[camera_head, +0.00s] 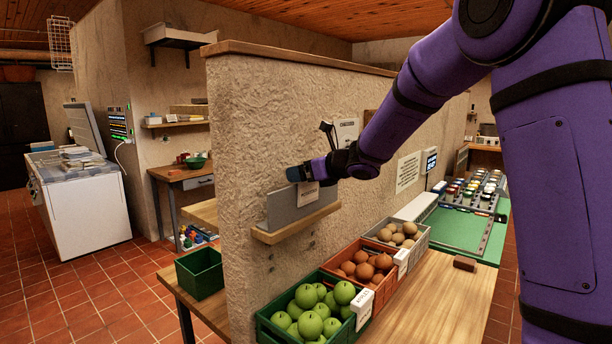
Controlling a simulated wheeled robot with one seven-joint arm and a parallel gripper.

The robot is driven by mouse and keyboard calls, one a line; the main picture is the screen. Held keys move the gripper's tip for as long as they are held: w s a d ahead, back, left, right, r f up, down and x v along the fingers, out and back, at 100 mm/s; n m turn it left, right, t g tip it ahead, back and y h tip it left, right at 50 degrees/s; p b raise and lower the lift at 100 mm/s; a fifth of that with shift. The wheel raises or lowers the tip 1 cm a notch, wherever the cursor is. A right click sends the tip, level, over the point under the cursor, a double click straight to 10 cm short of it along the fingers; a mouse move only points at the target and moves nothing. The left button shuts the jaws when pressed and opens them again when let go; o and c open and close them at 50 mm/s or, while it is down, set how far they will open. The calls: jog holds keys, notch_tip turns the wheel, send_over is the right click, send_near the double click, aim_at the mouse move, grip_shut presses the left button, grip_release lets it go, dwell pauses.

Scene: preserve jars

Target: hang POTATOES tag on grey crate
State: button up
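The grey crate (419,246) stands on the wooden counter, at the far end of a row of crates, and holds brown potato-like produce (398,234). I see no tag on its visible side. A small white tag (308,194) with print too small to read is at the grey holder (288,213) on the wall shelf. My gripper (304,173) is right above this tag, at the holder's top edge. Its fingertips are small and dark here, so I cannot tell whether they are closed on the tag.
An orange crate (338,283) of onion-like produce and a green crate (272,333) of apples stand nearer, with white tags (402,260) (362,303) at their right ends. The plaster wall (250,120) and wooden shelf (296,226) are close to my gripper. The counter's right part is mostly clear.

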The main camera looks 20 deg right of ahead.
notch_tip(320, 180, up, 7)
jog(key=shift+s+f, duration=0.1)
jog(key=shift+s, duration=0.05)
jog(key=s+d, duration=0.8)
jog(key=s, duration=0.3)
jog(key=shift+s, duration=0.3)
jog(key=shift+o, duration=0.6)
jog(key=shift+f, duration=0.15)
